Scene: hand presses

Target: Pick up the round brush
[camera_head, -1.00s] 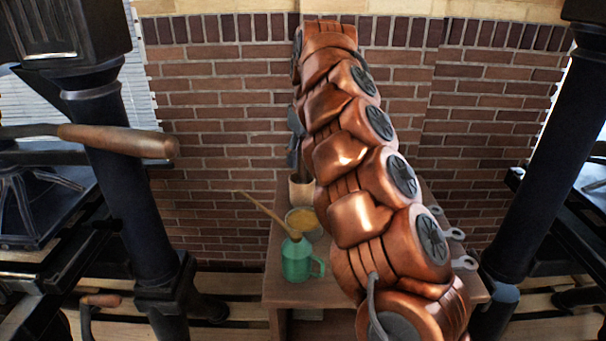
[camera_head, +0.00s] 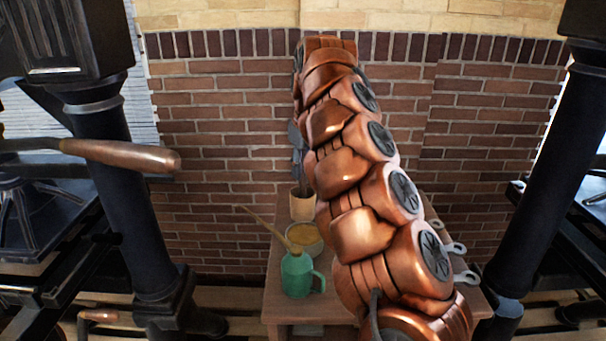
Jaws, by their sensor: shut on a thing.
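My copper arm rises through the middle of the picture and covers the table's centre.
A bowl of yellowish stuff (camera_head: 306,236) stands behind the mug. Metal pieces (camera_head: 455,247) lie at the table's right edge. Dark presses flank the table, one with a wooden handle (camera_head: 120,154). A brick wall (camera_head: 220,150) closes the back.

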